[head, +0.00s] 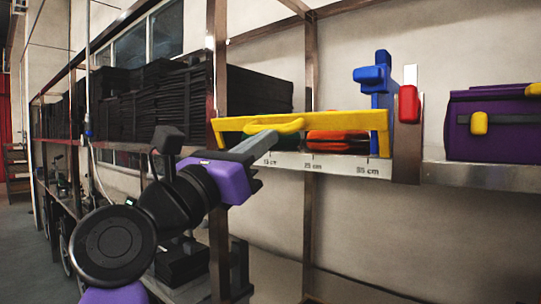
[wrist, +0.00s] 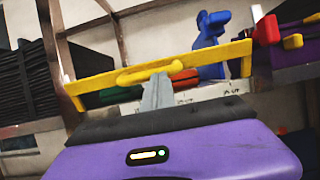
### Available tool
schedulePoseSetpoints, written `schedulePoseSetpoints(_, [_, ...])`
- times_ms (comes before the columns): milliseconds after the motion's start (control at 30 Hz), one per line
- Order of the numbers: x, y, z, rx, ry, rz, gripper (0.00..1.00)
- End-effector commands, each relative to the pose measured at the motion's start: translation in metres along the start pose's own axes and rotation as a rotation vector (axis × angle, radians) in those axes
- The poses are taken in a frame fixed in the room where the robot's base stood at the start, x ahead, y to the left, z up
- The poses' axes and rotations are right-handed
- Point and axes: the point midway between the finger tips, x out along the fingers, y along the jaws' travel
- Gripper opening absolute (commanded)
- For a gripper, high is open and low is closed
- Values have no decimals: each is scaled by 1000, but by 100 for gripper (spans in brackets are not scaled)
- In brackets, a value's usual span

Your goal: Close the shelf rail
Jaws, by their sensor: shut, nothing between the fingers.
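The yellow shelf rail (head: 345,122) runs across the front of the shelf from the left metal post. Its right end stops short, in the picture, of the right post with a red block (head: 409,104). A yellow handle (head: 275,124) bulges from the rail's left half; it also shows in the wrist view (wrist: 143,73). My gripper (head: 268,137) is shut and empty, with its grey fingers (wrist: 158,88) pointing at the rail just below the handle. I cannot tell whether the fingertips touch it. They hide a small part of the rail's underside.
Behind the rail are a blue object (head: 382,95) and an orange-red item (head: 338,141). The shelf edge (head: 340,165) carries a centimetre scale. A purple case (head: 495,135) stands at the right. Black stacks (head: 180,100) fill the left shelves.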

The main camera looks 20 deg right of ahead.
Motion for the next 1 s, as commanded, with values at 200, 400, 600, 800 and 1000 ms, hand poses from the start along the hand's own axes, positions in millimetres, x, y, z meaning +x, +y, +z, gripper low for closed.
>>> schedulePoseSetpoints(200, [11, 0, 8, -4, -6, -3, 0])
schedulePoseSetpoints(400, [18, 0, 15, -5, -7, -3, 0])
schedulePoseSetpoints(600, [21, 0, 19, -6, -10, -2, 0])
schedulePoseSetpoints(800, [20, 0, 17, -6, -10, -2, 0])
schedulePoseSetpoints(1000, [14, -1, 0, -8, -10, -5, 0])
